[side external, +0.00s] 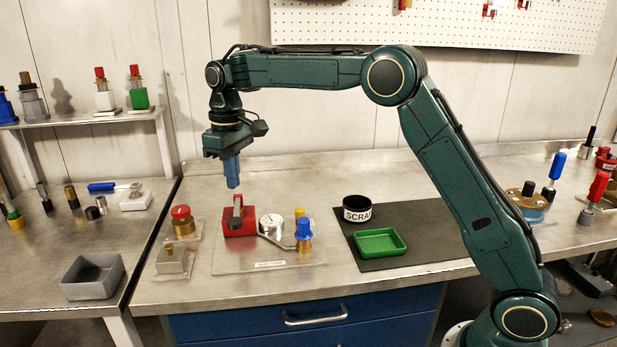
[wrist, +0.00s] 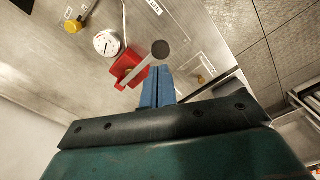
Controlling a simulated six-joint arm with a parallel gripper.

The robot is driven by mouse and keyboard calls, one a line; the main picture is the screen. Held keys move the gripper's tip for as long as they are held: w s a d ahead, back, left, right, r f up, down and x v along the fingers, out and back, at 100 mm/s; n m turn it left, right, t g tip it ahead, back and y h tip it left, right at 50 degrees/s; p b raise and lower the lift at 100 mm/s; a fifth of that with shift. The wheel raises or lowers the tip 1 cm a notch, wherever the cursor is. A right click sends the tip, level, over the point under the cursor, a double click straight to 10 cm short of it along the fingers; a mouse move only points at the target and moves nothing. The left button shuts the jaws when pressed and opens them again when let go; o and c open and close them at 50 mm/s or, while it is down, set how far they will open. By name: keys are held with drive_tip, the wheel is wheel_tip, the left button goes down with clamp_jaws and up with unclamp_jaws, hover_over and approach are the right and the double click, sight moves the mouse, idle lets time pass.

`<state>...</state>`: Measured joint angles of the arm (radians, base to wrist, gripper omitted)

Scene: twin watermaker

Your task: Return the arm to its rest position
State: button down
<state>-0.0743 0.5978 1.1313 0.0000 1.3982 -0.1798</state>
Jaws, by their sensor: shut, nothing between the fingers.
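My green arm reaches across the metal bench from the right in the side view. My gripper (side external: 233,186) points down with its blue fingers shut and nothing between them. It hangs a little above a red block (side external: 238,222) with a grey upright lever, apart from it in the side view. In the wrist view the shut blue fingers (wrist: 157,72) point towards the lever's dark round end (wrist: 160,49). The red block (wrist: 126,68) shows beside the lever. The exact gap between fingertips and lever is hard to tell.
The clear plate (side external: 290,265) also carries a round gauge (side external: 271,223) and a blue-capped fitting (side external: 304,230). A green tray (side external: 380,242) and a black SCRAP bin (side external: 357,209) stand on a dark mat to the right. A shelf (side external: 80,120) stands at left.

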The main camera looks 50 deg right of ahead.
drive_tip(key=s+d+r+m+t, duration=0.1)
drive_tip(key=s+r, duration=0.3)
drive_tip(key=s, duration=0.5)
drive_tip(key=s+d+r+m+t, duration=0.1)
drive_tip(key=s+d+r+t, duration=0.1)
drive_tip(key=s+r, duration=0.5)
drive_tip(key=s+f+t, duration=0.1)
drive_tip(key=s+f, duration=0.3)
drive_tip(key=s, duration=0.6)
drive_tip(key=s+d+f+m+t, duration=0.1)
drive_tip(key=s+f, duration=0.4)
drive_tip(key=s, duration=0.5)
drive_tip(key=shift+s, duration=0.35)
drive_tip(key=shift+w, duration=0.1)
